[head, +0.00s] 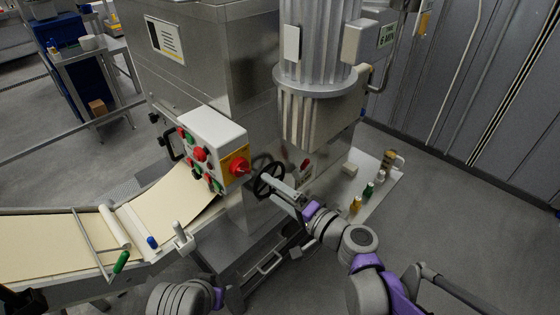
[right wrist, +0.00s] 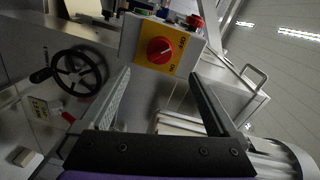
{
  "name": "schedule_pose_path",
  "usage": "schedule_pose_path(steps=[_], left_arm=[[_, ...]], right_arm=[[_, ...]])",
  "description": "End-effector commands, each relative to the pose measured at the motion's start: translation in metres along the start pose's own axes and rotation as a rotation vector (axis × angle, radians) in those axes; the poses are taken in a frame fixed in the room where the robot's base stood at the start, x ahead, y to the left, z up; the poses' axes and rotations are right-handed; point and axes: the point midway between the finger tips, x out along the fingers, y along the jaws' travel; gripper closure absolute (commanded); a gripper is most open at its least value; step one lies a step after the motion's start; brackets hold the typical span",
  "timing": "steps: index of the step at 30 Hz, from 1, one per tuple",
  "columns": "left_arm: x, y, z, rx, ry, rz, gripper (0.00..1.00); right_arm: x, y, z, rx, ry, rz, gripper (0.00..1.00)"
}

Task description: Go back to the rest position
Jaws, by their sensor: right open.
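My right gripper (head: 273,190) is by the front of the steel pasta machine (head: 235,70), close to a control box (head: 205,145). In the right wrist view its two fingers (right wrist: 158,78) are spread wide with nothing between them. A red rotary switch (right wrist: 160,50) on a yellow plate lies just beyond the fingertips; I see no contact. The same switch shows in the head view (head: 239,168). My left gripper is not visible; only grey and purple links of my left arm show at the bottom of the head view.
A black handwheel (head: 269,179) is close to the right gripper. A dough sheet (head: 45,240) runs over the conveyor at left. Small bottles (head: 368,189) stand on a ledge (head: 375,205) right of the machine. Open floor (head: 470,220) lies at right.

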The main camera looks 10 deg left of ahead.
Motion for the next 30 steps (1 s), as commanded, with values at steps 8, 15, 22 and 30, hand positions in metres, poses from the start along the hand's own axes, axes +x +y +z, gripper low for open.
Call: schedule_pose_path(steps=[8,15,22,30], left_arm=[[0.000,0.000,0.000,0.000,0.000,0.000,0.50],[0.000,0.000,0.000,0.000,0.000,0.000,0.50],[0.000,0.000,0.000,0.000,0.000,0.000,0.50],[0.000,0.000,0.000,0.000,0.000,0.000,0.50]], right_arm=[[-0.013,0.008,0.008,-0.060,-0.025,0.070,0.05],[-0.091,0.063,0.035,-0.318,-0.129,0.439,0.05],[-0.201,0.126,0.041,-0.538,-0.205,0.880,0.05],[-0.283,0.154,0.034,-0.665,-0.228,1.190,0.05]])
